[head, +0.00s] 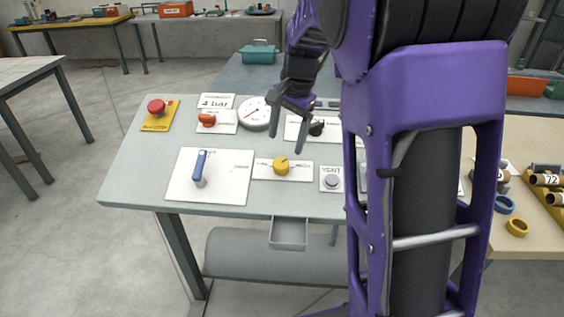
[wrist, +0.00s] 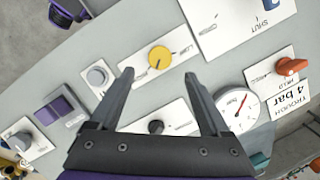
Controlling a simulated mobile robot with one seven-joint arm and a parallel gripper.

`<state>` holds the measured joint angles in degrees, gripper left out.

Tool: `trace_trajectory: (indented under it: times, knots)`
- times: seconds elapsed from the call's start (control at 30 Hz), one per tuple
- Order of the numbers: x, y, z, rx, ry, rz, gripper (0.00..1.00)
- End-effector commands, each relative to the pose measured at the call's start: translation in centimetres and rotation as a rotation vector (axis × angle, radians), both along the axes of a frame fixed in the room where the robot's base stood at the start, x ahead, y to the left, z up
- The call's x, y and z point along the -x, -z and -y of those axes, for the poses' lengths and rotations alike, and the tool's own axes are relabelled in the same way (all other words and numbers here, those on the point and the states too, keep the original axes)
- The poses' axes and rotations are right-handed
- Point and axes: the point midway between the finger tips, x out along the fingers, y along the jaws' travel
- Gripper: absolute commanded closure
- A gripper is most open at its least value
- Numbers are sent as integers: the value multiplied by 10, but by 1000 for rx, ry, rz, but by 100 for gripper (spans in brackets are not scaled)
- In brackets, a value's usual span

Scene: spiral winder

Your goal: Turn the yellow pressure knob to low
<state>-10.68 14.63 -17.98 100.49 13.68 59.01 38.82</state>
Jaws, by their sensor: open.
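The yellow pressure knob (head: 281,165) sits on a white plate (head: 300,171) near the front middle of the grey panel table. It also shows in the wrist view (wrist: 159,57), ahead of the fingertips, with a line mark on its face and small lettering beside it that is partly readable. My gripper (head: 273,147) is open and empty, above the panel and behind the knob in the head view. In the wrist view my gripper (wrist: 160,72) has its two fingers spread wide, apart from the knob. A round pressure gauge (head: 254,113) stands behind to the left.
A blue lever (head: 200,168) on a white plate is left of the knob. A grey vent button (head: 332,181) is to its right, a black knob (head: 317,128) behind it. An orange handle (head: 207,120) and a red button (head: 156,106) stand at the back left.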

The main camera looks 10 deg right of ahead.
Motion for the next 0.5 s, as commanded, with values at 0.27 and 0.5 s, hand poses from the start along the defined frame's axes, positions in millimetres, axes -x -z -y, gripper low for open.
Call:
trace_trajectory:
  times: [0.27,0.5]
  knots:
    - [-7,56,-6,1,-1,-3,19]
    - [-11,76,-9,0,0,0,19]
